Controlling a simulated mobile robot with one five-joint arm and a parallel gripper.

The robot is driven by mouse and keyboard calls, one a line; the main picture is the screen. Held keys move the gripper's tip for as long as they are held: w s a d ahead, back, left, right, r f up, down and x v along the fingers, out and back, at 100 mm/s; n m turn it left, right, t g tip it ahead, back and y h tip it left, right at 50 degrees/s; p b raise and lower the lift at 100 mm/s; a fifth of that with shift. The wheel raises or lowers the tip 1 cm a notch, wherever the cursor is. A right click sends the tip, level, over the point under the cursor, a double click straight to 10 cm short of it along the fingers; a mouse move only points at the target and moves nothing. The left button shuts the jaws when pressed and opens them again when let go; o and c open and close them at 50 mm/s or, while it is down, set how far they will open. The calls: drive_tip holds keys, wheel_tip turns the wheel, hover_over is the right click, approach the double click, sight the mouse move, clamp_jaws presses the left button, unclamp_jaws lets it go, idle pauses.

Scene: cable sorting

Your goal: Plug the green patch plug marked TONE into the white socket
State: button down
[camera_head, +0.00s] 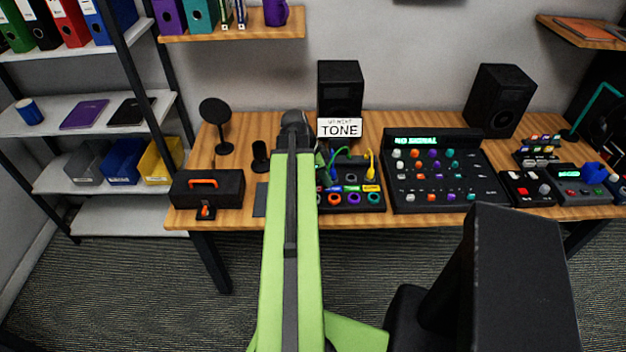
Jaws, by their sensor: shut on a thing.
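My green arm reaches forward over the desk, and the dark end with my gripper (296,126) is above the left side of the patch box. The jaws are mostly hidden by the arm. They are shut on the green plug (323,160), of which only a little shows just right of the arm. A green cable (335,156) curves up beside it. The black patch box (346,209) has a row of coloured rings along its front, with orange, purple and teal visible. I cannot make out the white socket; the arm covers the box's left end. A TONE card (340,128) stands behind.
A yellow plug (370,170) stands upright in the box, close to the right. A large mixer (440,200) lies further right. A speaker (340,80) stands behind. A black case (206,188), small black stand (260,157) and round-headed stand (215,112) are left.

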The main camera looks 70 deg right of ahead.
drive_tip(key=shift+n, duration=0.5)
drive_tip(key=shift+w+f+b, duration=0.7)
drive_tip(key=shift+f+b, duration=0.2)
drive_tip(key=shift+f, duration=0.15)
drive_tip(key=shift+w+f+b, duration=0.7)
drive_tip(key=shift+f+b, duration=0.2)
drive_tip(key=shift+f, duration=0.1)
drive_tip(key=shift+w+f+b, duration=0.7)
drive_tip(key=shift+f+b, duration=0.2)
drive_tip(key=shift+f, duration=0.15)
drive_tip(key=shift+f+b, duration=0.55)
drive_tip(key=shift+f+b, duration=0.35)
drive_tip(key=shift+f, duration=0.25)
drive_tip(key=c, duration=1.2)
unclamp_jaws()
drive_tip(key=shift+o, duration=0.2)
drive_tip(key=o, duration=0.5)
drive_tip(key=shift+c, duration=0.2)
